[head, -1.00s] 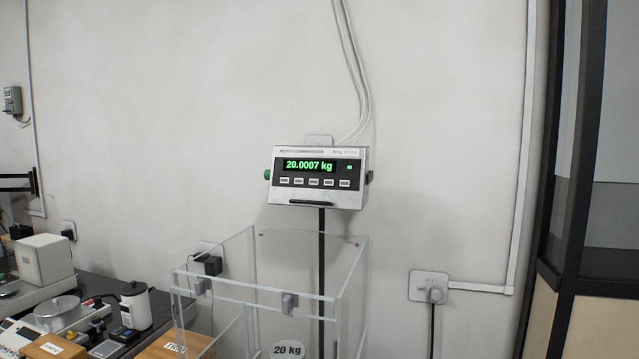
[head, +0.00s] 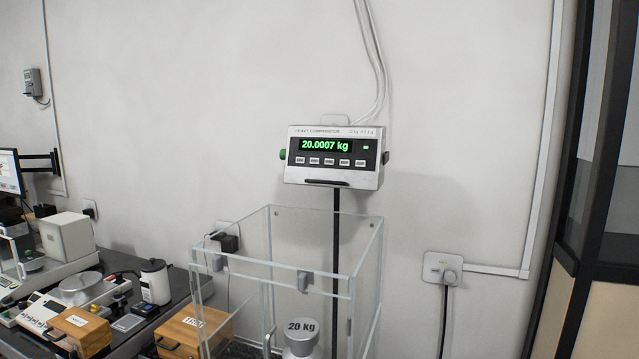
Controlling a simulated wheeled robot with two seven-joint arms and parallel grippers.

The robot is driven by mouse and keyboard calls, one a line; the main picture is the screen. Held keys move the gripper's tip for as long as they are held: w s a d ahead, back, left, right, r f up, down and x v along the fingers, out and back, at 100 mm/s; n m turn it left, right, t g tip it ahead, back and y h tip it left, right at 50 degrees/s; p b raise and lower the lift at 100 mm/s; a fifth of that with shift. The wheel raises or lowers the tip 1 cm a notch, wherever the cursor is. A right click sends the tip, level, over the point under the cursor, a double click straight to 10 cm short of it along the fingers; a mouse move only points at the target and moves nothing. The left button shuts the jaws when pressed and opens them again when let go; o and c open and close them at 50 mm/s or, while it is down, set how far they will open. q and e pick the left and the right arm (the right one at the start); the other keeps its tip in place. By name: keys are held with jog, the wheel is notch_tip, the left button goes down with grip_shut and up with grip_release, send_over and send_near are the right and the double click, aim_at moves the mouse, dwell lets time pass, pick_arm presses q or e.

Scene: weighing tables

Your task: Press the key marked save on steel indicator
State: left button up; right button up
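The steel indicator (head: 334,156) is a silver box on a black post, in the upper middle of the head view. Its green display (head: 326,146) reads 20.0007 kg. A row of several small pale keys (head: 330,161) runs below the display. Their labels are too small to read, so I cannot tell which one is marked save. Neither of my grippers is in view, and nothing touches the indicator.
A clear-walled enclosure (head: 285,268) stands below the indicator, with a 20 kg weight (head: 301,338) inside. Left is a dark bench with balances, wooden boxes (head: 196,328) and a white bottle (head: 155,282). A dark-framed cabinet (head: 590,200) stands at the right.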

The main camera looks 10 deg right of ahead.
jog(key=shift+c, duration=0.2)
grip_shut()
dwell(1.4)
